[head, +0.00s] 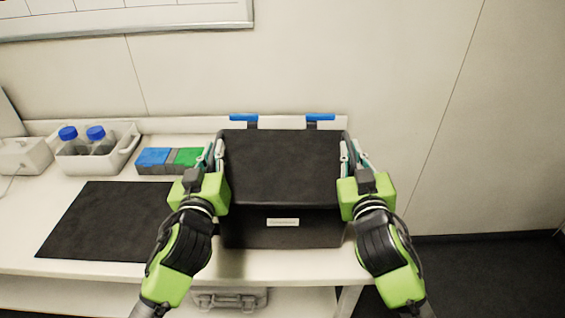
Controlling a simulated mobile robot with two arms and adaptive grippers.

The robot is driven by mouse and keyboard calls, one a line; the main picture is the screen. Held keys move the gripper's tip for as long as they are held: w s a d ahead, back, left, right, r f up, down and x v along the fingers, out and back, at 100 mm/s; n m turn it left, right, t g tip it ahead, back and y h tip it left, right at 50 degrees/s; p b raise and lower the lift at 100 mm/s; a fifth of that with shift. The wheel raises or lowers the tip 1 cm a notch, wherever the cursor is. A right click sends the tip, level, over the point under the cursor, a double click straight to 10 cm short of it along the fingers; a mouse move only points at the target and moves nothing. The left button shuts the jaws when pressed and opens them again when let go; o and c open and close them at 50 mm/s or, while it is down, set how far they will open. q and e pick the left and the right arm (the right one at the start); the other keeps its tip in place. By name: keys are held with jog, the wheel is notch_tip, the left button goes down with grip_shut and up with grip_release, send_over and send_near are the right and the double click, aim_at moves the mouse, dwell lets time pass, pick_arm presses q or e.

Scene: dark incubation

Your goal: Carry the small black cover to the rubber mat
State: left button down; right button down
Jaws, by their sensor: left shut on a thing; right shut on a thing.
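The small black cover (285,165) is a dark box shape at the right part of the bench. Its broad top faces me, and a darker front face below carries a pale label (283,222). I cannot tell whether it rests on the bench or hangs just above it. My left gripper (215,155) is shut on its left side and my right gripper (350,157) is shut on its right side. The fingertips are partly hidden. The black rubber mat (105,222) lies flat and bare on the bench to the left, its right edge partly behind my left arm.
A white bin (115,160) with blue-capped bottles stands back left. A blue box (153,158) and a green box (187,157) sit behind the mat. Two blue-topped pieces (320,118) show behind the cover. The bench ends just right of my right arm.

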pick_arm(q)
jog(key=shift+r, duration=0.2)
pick_arm(e)
jog(key=shift+r, duration=0.2)
